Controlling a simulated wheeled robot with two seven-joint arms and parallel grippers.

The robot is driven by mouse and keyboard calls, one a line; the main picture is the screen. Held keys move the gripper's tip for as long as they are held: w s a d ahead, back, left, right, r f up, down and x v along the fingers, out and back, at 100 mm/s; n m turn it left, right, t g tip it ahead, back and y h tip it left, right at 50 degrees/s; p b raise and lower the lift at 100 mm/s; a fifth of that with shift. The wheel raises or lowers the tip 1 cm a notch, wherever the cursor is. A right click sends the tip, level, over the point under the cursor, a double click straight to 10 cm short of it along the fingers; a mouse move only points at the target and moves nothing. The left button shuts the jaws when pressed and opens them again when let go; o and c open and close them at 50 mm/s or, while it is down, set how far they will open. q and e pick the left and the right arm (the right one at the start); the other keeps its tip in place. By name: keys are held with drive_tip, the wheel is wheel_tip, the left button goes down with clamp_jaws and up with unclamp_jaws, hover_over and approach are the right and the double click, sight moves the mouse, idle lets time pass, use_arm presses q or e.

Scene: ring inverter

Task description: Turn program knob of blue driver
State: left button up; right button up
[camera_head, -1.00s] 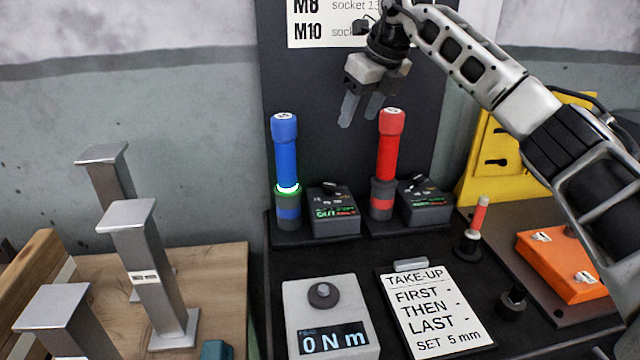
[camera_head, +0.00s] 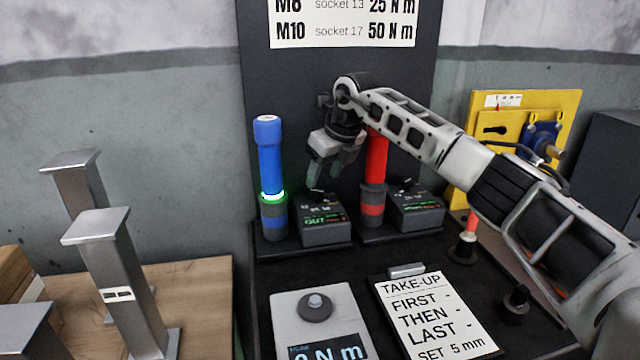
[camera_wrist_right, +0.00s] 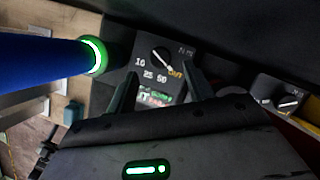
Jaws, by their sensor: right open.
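The blue driver (camera_head: 270,160) stands upright in its dock with a glowing green ring near its base; in the right wrist view the blue driver (camera_wrist_right: 40,62) is at the left. Its control box (camera_head: 325,229) stands to its right. The program knob (camera_wrist_right: 161,57) is black with a pale pointer, among the numbers 10, 25, 50 and the word OUT. My right gripper (camera_head: 327,182) is open just above the box. In the wrist view its two fingers reach toward the box on either side of the knob, with nothing between them. My left gripper is out of view.
The red driver (camera_head: 376,165) and its own box (camera_head: 417,212) stand to the right, partly behind my right arm. A torque tester (camera_head: 315,308) and a TAKE-UP card (camera_head: 430,315) lie in front. Metal posts (camera_head: 110,270) stand on the wooden bench at left.

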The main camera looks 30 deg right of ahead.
sight(318, 191)
drive_tip(key=shift+x, duration=2.1)
drive_tip(key=c, duration=1)
drive_tip(key=shift+o, duration=0.2)
